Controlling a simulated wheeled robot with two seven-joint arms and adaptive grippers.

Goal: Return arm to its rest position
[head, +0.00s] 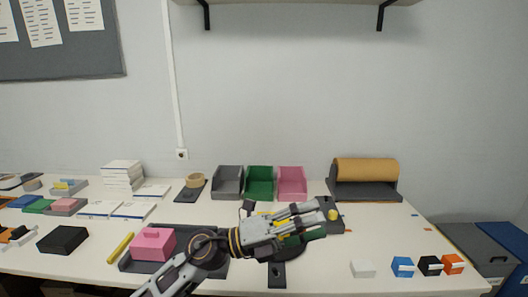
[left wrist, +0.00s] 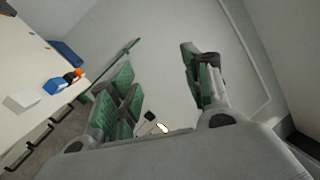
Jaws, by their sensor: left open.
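My left gripper (head: 310,222) reaches in from the lower left in the head view, over the middle of the white table. Its fingers point right, spread apart and empty. In the left wrist view the green-padded fingers of my left gripper (left wrist: 160,90) stand wide apart with only wall and floor beyond them. The arm passes in front of a dark tray (head: 130,262) with a pink block (head: 153,244) on it. It also partly hides a dark device behind the gripper. My right gripper does not show.
Grey (head: 228,181), green (head: 259,181) and pink bins (head: 292,181) stand at the back. A brown paper roll (head: 366,170) is to their right. Small white (head: 363,268), blue (head: 402,267), black (head: 430,265) and orange boxes (head: 454,264) line the front right. A yellow marker (head: 120,248) lies left.

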